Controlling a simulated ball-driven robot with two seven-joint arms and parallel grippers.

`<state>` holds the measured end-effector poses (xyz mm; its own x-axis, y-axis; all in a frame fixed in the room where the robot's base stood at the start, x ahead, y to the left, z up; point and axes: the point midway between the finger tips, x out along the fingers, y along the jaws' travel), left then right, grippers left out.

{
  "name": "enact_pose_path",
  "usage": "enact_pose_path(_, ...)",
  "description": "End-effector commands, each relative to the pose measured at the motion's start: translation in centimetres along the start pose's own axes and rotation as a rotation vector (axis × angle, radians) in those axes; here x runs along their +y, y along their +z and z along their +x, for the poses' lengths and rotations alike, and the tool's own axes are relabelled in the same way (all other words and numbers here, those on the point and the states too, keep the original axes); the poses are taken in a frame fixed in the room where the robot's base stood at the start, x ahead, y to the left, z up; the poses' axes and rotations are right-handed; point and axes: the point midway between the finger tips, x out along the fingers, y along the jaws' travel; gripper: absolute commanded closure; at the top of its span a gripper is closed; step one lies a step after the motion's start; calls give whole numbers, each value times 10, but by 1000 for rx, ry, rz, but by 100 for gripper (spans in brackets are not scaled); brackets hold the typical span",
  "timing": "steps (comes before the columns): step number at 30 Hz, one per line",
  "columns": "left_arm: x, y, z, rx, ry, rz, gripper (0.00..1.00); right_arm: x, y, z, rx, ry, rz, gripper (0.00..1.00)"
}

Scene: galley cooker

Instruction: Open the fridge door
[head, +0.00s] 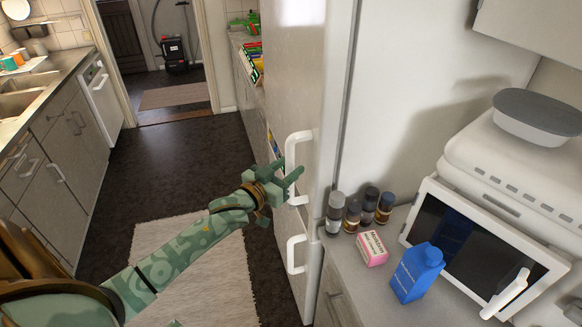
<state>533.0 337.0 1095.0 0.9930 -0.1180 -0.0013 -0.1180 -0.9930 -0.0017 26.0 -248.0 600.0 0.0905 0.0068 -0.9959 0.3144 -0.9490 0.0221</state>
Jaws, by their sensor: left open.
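The tall light grey fridge (312,70) stands at the middle of the head view, seen at a steep angle. Its front looks closed. A long white upper handle (291,150) runs vertically on the front, and a shorter white lower handle (292,254) sits below it. My left gripper (289,182), green, is open at the lower part of the upper handle. Its fingers overlap the handle in the picture; I cannot tell whether they touch it. The gripper hides part of that handle. My right gripper is not in view.
Right of the fridge, a counter (372,291) holds several dark-capped jars, a pink-and-white box (372,249), a blue carton (416,272) and a microwave (470,240). A sink counter (48,75) lines the left. Dark floor with a pale rug (205,262) lies open before the fridge.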

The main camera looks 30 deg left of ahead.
Motion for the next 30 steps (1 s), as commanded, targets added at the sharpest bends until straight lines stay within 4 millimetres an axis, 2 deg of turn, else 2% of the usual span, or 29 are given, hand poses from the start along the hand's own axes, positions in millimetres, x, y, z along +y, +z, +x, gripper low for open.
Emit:
enact_pose_path(4,0,0,13,0,0,1,59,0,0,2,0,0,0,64)
enact_pose_path(13,0,0,16,-1,0,1,59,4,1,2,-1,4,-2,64)
enact_pose_path(14,0,0,16,-1,0,1,64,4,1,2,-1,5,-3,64)
enact_pose_path(15,0,0,16,-1,0,1,76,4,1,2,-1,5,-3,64)
enact_pose_path(18,0,0,15,-1,0,0,100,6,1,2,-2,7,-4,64)
enact_pose_path(30,-4,1,8,-3,27,4,100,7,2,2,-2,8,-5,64)
